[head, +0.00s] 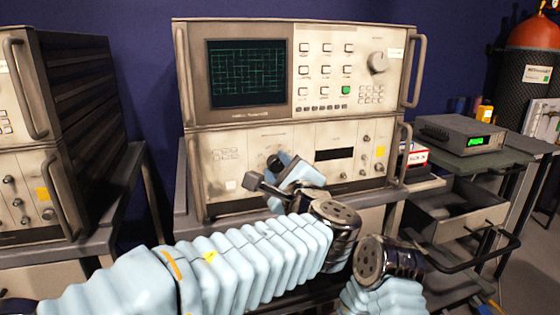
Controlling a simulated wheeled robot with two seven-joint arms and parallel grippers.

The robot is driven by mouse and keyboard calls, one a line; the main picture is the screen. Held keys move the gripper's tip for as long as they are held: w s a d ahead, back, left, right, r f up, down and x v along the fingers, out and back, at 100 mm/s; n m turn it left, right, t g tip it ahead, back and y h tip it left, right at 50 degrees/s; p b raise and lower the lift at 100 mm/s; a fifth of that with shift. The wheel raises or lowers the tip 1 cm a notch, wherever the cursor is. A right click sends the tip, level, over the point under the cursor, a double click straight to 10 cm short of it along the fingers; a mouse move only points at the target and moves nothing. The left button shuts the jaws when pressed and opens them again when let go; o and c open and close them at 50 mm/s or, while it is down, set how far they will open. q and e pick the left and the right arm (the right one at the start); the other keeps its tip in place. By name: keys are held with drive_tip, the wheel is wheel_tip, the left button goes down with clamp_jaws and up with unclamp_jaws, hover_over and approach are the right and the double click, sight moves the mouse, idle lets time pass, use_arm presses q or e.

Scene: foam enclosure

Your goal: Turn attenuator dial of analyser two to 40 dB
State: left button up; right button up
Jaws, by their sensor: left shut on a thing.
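The analyser in front of me is a cream-coloured stack with a screen-bearing upper unit (290,72) and a lower unit (222,175). My left gripper (264,172) reaches up to the lower unit's front panel, left of its dark display. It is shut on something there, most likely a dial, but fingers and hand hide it. I cannot read the dial's setting or the small panel lettering. My right arm's wrist shows at the bottom right, but its gripper fingers are not seen.
Another rack unit (22,190) stands at the left on its own bench. At the right are a grey meter with a green display (460,135), an open drawer (455,210) and an orange-topped gas cylinder (530,70). Handles (414,70) project from the analyser's sides.

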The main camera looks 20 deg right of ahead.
use_arm(q)
drive_tip(key=m+p, duration=0.2)
drive_tip(key=m, duration=0.1)
drive_tip(key=shift+m, duration=0.3)
drive_tip(key=shift+f+m+p, duration=0.1)
drive_tip(key=shift+m+p, duration=0.7)
drive_tip(key=shift+m, duration=0.4)
drive_tip(key=o, duration=1)
drive_tip(key=shift+o, duration=0.2)
drive_tip(key=shift+s, duration=0.1)
drive_tip(key=s+b, duration=0.2)
drive_tip(key=s, duration=1.1)
drive_tip(key=shift+s+d, duration=0.2)
drive_tip(key=shift+s, duration=0.15)
